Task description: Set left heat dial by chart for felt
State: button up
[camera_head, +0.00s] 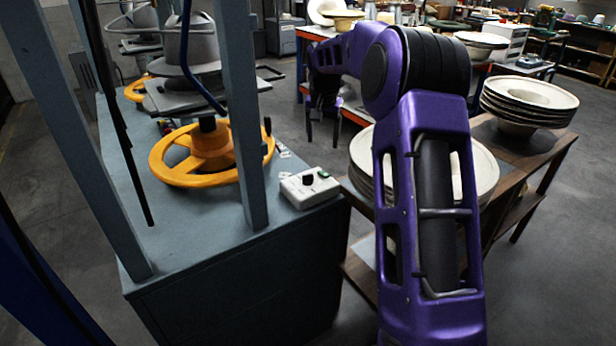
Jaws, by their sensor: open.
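A white control box (311,187) sits on the near right corner of the grey press bench. A black dial (307,180) stands on its top, with a small green part beside it. The dial's setting is too small to read. I cannot tell whether this is the left heat dial. No readable chart for felt shows; small pale labels (283,150) lie on the bench behind the box. My gripper (323,138) hangs pointing down beyond the box, past the bench's right side, apart from the dial. Its two fingers are spread and nothing shows between them.
A press with a yellow handwheel (185,178) and grey upright posts (243,120) stands left of the box. Another yellow wheel (137,88) is behind. Stacked pale hat forms (528,97) stand on a wooden cart at right. Open floor lies between bench and back tables.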

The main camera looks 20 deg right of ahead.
jog(key=s+a+r+n+t, duration=0.2)
jog(key=s+a+n, duration=0.1)
jog(key=n, duration=0.2)
jog(key=b, duration=0.2)
send_near(308, 175)
jog(key=shift+n+y, duration=0.3)
jog(key=shift+n, duration=0.1)
jog(key=x, duration=0.9)
jog(key=shift+w+d+r, duration=0.1)
jog(key=shift+w+d, duration=0.05)
jog(key=shift+d, duration=0.05)
grip_shut()
